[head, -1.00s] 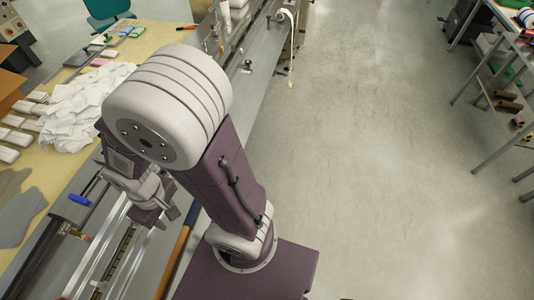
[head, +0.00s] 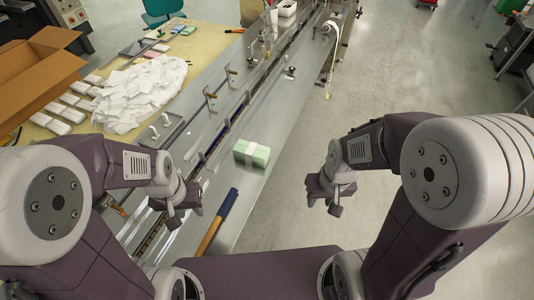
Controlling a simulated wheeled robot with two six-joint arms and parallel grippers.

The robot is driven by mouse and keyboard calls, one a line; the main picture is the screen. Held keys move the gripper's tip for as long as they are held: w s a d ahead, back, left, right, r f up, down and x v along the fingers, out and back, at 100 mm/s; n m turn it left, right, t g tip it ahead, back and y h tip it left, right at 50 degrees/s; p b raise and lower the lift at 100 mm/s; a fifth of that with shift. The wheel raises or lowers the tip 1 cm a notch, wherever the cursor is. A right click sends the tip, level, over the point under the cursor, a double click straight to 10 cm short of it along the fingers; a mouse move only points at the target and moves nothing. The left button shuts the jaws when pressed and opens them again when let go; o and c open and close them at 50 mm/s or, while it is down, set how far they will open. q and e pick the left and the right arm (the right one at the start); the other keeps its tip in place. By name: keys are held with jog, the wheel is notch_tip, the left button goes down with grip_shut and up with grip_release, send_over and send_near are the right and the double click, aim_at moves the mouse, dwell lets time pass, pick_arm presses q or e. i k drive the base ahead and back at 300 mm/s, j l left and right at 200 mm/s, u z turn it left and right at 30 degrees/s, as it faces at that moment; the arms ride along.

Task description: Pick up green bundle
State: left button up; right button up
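The green bundle (head: 262,156) is a pale green block with a white band around it. It lies on the grey metal surface of the flow wrapper (head: 262,190), near its right edge. My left gripper (head: 186,212) is over the machine, to the left of and nearer than the bundle, apart from it. My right gripper (head: 323,206) is over the floor, to the right of the bundle, apart from it. Nothing seems held by either gripper, but their finger gaps are too small to make out.
A blue and orange bar-like tool (head: 217,222) lies in front of the bundle. Upright fittings line the machine's middle. On the left table are white wrappers (head: 140,95), several white packs (head: 59,109) and a cardboard box (head: 35,82). Floor (head: 400,80) on the right is clear.

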aim_at(251, 152)
jog(key=i+l+u, duration=0.35)
jog(key=l, duration=0.25)
jog(key=i+l+u, duration=0.2)
jog(key=l+u, duration=0.2)
jog(key=l, duration=0.25)
jog(key=i+l+u, duration=0.2)
jog(key=l, duration=0.15)
jog(key=k, duration=0.1)
